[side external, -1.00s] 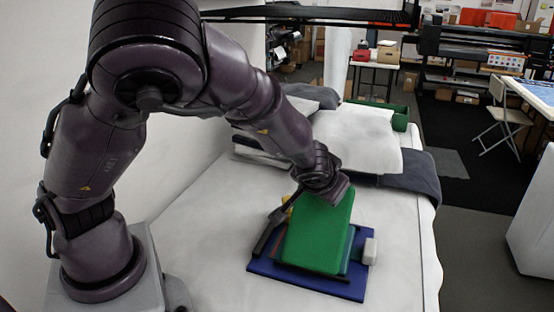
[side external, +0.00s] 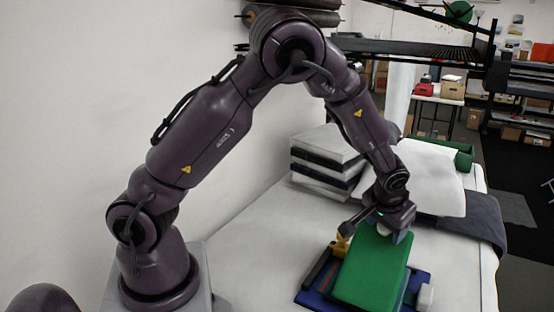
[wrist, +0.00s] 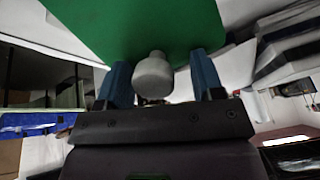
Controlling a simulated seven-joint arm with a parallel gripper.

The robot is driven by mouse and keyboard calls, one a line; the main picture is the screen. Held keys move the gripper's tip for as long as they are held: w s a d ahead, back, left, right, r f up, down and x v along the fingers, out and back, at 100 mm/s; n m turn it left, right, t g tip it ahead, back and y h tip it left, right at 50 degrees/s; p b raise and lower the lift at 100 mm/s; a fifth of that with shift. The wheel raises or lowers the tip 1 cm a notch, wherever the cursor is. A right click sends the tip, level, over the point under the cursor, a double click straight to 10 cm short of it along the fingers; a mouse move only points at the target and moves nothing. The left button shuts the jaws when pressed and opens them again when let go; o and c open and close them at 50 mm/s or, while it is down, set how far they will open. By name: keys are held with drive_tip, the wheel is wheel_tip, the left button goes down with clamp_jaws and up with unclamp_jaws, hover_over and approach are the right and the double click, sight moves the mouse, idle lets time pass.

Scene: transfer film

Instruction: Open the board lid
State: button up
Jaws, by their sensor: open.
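The green board lid (side external: 372,268) is a thick flat panel over a blue base board (side external: 314,299) on the white table. It looks sloped, but I cannot tell how far it is raised. In the wrist view the lid (wrist: 130,25) fills the top, with a pale grey round knob (wrist: 152,76) at its edge. My gripper (wrist: 158,64) is open, with one blue finger on each side of the knob and visible gaps. In the side view my gripper (side external: 398,236) is at the lid's far edge; its fingertips are partly hidden.
A yellow part (side external: 340,246) and a dark bar (side external: 319,270) are at the lid's left, and a white block (side external: 425,297) is at its right. Stacked white and dark folded items (side external: 325,160) and a white pillow-like item (side external: 440,188) lie behind. The near-left table is clear.

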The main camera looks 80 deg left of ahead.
drive_tip(key=shift+w+a+f+g+h, duration=0.45)
drive_tip(key=shift+a+f, duration=0.1)
drive_tip(key=shift+f, duration=0.1)
drive_tip(key=f+g+h, duration=0.1)
drive_tip(key=w+a+f+g, duration=0.1)
drive_tip(key=f, duration=0.1)
drive_tip(key=w+a+f+g+h, duration=0.1)
drive_tip(key=f, duration=0.1)
drive_tip(key=shift+w+a+f+h, duration=0.1)
drive_tip(key=shift+w+f+h, duration=0.1)
drive_tip(key=shift+h, duration=0.15)
wheel_tip(320, 180, up, 13)
drive_tip(key=shift+m, duration=0.4)
drive_tip(key=s, duration=0.2)
drive_tip(key=s+d, duration=0.1)
drive_tip(key=s, duration=0.1)
drive_tip(key=shift+s, duration=0.1)
drive_tip(key=s+d+r+m+t, duration=0.1)
drive_tip(key=s+d+r+t, duration=0.2)
drive_tip(key=s+r, duration=0.4)
drive_tip(key=s+d+r+m+t, duration=0.2)
drive_tip(key=s+r, duration=0.4)
drive_tip(key=s, duration=1.1)
drive_tip(key=shift+s+d+r+m+t, duration=0.25)
drive_tip(key=shift+d+r+t, duration=0.2)
drive_tip(key=shift+d, duration=0.75)
drive_tip(key=shift+f, duration=0.1)
drive_tip(key=shift+c, duration=0.2)
